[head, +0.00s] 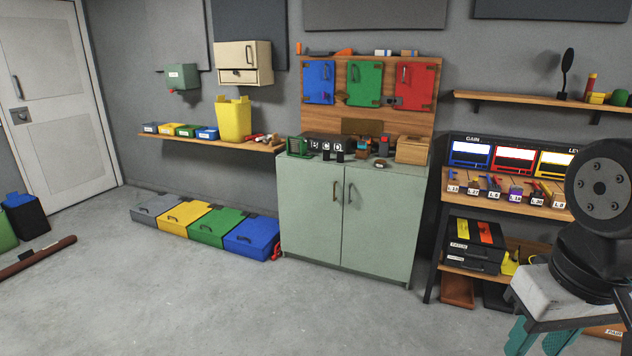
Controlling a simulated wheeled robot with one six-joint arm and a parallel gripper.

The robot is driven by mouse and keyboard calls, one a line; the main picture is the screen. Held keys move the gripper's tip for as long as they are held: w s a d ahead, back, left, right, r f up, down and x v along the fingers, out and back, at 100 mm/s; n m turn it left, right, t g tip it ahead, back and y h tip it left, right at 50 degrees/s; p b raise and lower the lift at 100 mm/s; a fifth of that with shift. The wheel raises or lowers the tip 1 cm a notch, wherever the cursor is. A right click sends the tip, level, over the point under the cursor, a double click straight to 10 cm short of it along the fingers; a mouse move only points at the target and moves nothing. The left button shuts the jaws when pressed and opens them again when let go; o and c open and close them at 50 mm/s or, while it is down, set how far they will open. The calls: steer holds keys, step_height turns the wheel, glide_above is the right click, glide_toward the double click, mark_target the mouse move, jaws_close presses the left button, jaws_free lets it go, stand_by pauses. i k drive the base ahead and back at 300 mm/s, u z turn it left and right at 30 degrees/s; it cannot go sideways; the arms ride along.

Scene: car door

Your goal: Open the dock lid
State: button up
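No thing in view carries a label that I can read as "dock", so I cannot tell which lid is meant. Lidded floor bins stand in a row by the back wall: grey (158,206), yellow (185,216), green (214,227) and blue (252,237); all look shut. On the green two-door cabinet (310,214) stand a black block lettered B, C, D (325,142) and a wooden box (411,150) that looks shut.
A wall shelf (215,143) holds small trays and a yellow container (233,119). A rack (490,187) with labelled slots stands at the right, near my arm. A brown bar (38,257) lies on the floor at the left. The middle floor is clear.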

mark_target(317, 137)
steer(key=i, duration=3.55)
steer(key=u, duration=0.2)
